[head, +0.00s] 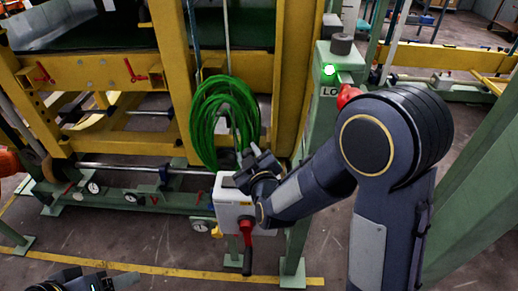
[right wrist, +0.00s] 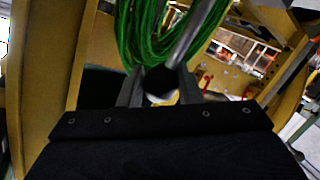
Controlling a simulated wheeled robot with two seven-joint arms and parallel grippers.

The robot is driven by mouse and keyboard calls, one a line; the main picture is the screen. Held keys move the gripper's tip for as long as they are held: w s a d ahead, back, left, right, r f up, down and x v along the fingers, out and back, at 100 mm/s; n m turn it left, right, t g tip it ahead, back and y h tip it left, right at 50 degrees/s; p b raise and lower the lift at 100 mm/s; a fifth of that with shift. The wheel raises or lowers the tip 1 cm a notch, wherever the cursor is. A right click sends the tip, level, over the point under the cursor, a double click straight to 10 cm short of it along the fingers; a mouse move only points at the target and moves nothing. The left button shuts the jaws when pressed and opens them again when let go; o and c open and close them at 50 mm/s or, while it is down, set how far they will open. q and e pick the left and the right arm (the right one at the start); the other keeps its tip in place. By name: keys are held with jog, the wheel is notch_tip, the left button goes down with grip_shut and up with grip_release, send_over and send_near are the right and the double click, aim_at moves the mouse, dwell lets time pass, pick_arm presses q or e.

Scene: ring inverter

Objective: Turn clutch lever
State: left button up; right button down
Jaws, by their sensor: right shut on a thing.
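My right gripper (head: 252,166) is in front of the green hose coil, just above a white-grey box (head: 232,207). In the right wrist view, its two fingers (right wrist: 160,88) are shut on the dark round end of a thin metal lever (right wrist: 196,32). The lever's shaft runs up and to the right from the fingers, in front of the green hoses. The gripper and forearm hide part of this area in the head view. My left gripper (head: 92,282) is at the bottom left edge, partly cut off, away from the box; its jaw state is unclear.
A red handle with a black grip (head: 247,250) hangs below the box. The green hose coil (head: 222,112) hangs behind the gripper on a yellow frame (head: 178,60). A green post (head: 312,135) with a lit green lamp (head: 329,70) stands to the right. Floor is open at the front left.

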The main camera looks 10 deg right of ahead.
jog(key=shift+w+a+f+n+g+h+p, duration=0.25)
jog(key=shift+a+n+g+h+p, duration=0.1)
jog(key=shift+a+n+p, duration=0.8)
jog(key=shift+w+a+f+n+g+h+p, duration=0.25)
jog(key=shift+a+n+h+p, duration=0.4)
jog(key=shift+p, duration=0.8)
jog(key=shift+w+a+f+n+g+h+p, duration=0.15)
jog(key=shift+w+a+n+g+p, duration=0.2)
jog(key=shift+a+n+p, duration=0.65)
jog(key=shift+a+m, duration=0.2)
jog(key=shift+m, duration=0.1)
jog(key=c, duration=1.1)
grip_release()
jog(key=shift+o, duration=0.2)
jog(key=shift+s, duration=0.1)
jog(key=v, duration=0.7)
jog(key=shift+s+p, duration=0.3)
jog(key=shift+s, duration=0.05)
